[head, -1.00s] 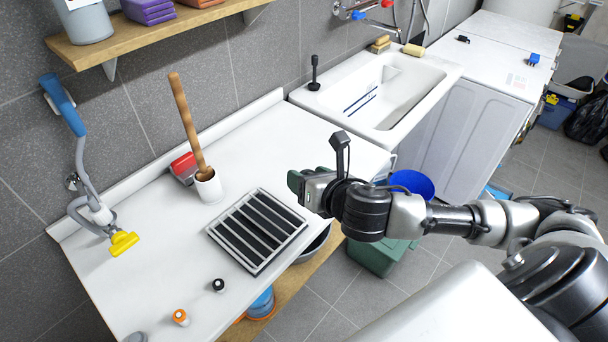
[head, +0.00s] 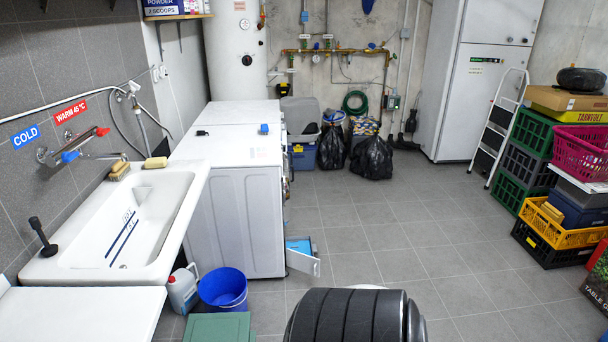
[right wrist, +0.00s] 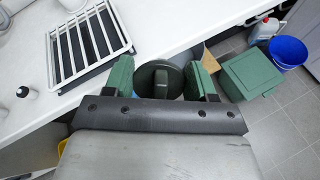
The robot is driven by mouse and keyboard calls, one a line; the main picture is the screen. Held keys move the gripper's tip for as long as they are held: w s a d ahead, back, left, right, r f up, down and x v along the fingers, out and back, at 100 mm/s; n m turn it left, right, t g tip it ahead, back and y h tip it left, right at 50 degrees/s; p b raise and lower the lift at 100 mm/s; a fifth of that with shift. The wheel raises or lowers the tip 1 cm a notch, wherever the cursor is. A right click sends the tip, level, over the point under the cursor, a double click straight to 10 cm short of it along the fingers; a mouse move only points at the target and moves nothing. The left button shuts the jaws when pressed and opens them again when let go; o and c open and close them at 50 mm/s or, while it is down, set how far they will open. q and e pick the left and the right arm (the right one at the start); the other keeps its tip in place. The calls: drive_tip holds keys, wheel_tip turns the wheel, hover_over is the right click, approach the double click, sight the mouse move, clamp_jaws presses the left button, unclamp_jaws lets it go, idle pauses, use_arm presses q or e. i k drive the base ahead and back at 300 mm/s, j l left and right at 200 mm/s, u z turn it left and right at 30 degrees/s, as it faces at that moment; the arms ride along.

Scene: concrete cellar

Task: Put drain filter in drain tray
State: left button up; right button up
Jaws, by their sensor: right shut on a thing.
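In the right wrist view my right gripper (right wrist: 160,78) has its green fingers on both sides of a dark round cap with a raised grip bar, which looks like the drain filter (right wrist: 158,76). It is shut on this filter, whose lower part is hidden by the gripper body. The drain tray (right wrist: 95,71), a white slatted frame with dark gaps, lies on the white counter to the left of the gripper, apart from it. The tray is outside the head view now. My left gripper is in neither view.
The white counter (head: 75,318) ends at the sink (head: 130,225). A blue bucket (head: 223,290), a jug (head: 184,290) and a green box (head: 218,328) stand on the floor beside it. A small dark-topped bottle (right wrist: 25,102) stands near the tray. Open tiled floor lies ahead.

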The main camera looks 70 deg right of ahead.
sight(299, 246)
drive_tip(key=l, duration=1)
drive_tip(key=l+z, duration=0.1)
drive_tip(key=l, duration=0.95)
drive_tip(key=i+l, duration=0.15)
drive_tip(key=l, duration=0.85)
